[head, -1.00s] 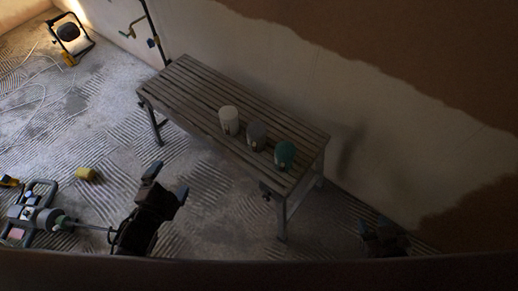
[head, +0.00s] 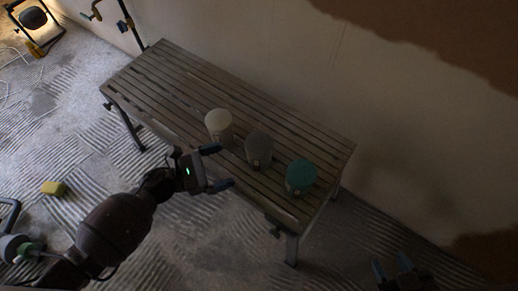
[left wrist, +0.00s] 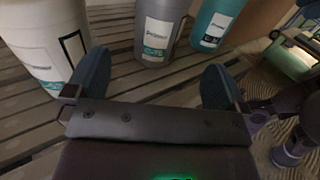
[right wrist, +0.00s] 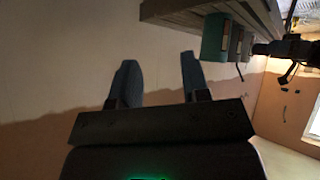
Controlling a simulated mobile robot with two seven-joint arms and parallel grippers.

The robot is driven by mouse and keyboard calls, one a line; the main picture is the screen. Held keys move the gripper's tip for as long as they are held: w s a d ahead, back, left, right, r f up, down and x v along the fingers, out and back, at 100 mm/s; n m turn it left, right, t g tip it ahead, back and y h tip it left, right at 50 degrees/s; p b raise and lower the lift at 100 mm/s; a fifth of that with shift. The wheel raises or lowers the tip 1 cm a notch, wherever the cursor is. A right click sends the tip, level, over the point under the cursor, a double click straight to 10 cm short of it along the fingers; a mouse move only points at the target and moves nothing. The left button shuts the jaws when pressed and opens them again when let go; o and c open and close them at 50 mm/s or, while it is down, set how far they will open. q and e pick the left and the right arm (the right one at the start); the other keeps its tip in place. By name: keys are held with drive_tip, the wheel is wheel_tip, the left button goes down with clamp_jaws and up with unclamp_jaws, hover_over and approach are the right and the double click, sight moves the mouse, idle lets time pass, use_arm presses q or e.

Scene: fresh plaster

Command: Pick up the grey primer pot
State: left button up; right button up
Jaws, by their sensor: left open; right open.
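The grey primer pot (head: 259,150) stands upright on the slatted wooden bench, between a white pot (head: 219,126) and a teal pot (head: 301,177). My left gripper (head: 217,168) is open and empty at the bench's front edge, just short of the pots. In the left wrist view the grey pot (left wrist: 160,28) stands ahead between the open fingers (left wrist: 154,85), apart from them; its top is cut off. The white pot (left wrist: 48,40) is close by the left finger. My right gripper (head: 393,270) is open and empty, low at the lower right; it faces the wall in the right wrist view (right wrist: 157,85).
The bench (head: 165,85) stands along a partly plastered wall, its left half bare. A yellow sponge-like block (head: 54,188) lies on the ridged floor at left. A work lamp (head: 33,22) stands at the far left. The teal pot is close beside the grey one.

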sight(259, 151)
use_arm(q)
drive_tip(key=b+x, duration=0.1)
drive_tip(key=x, duration=0.9)
drive_tip(key=shift+w+d, duration=0.2)
drive_tip(key=shift+d, duration=0.1)
drive_tip(key=shift+r, duration=0.1)
drive_tip(key=c, duration=1.1)
drive_tip(key=shift+c, duration=0.7)
drive_tip(key=shift+r, duration=0.1)
